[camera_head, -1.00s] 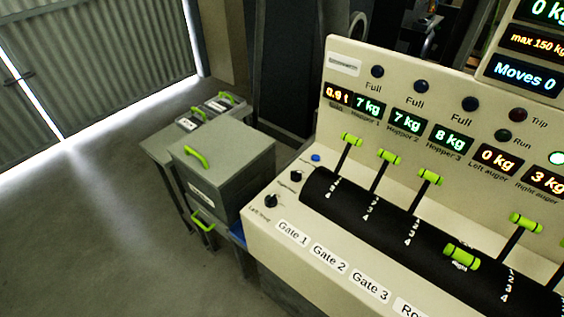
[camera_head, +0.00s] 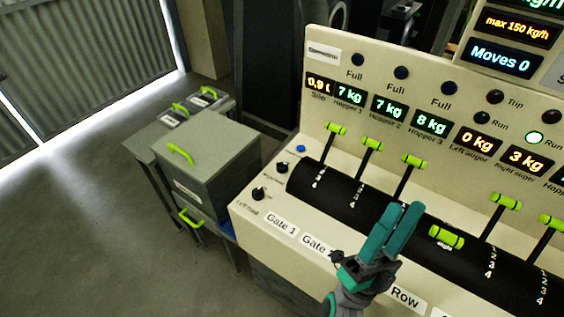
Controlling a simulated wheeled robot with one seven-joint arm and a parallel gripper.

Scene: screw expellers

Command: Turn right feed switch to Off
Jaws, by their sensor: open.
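The control console (camera_head: 262,233) is cream-coloured. Two small black rotary knobs sit at its left end. The lower knob (camera_head: 259,193) has a label that looks like "Left feed". The upper knob (camera_head: 282,168) has a label too small to read; it may be the right feed switch, but its setting cannot be made out. My gripper (camera_head: 400,207) is teal, open and empty. It appears in front of the console's middle, overlapping the gate labels and black lever drum, to the right of and apart from both knobs.
Green-handled levers stand on the black drum (camera_head: 330,196); the first (camera_head: 336,128) is nearest the knobs. A green lever handle (camera_head: 447,237) lies low, right of my gripper. A blue button (camera_head: 301,148) sits above the knobs. A grey box (camera_head: 205,160) stands left of the console. Open floor lies further left.

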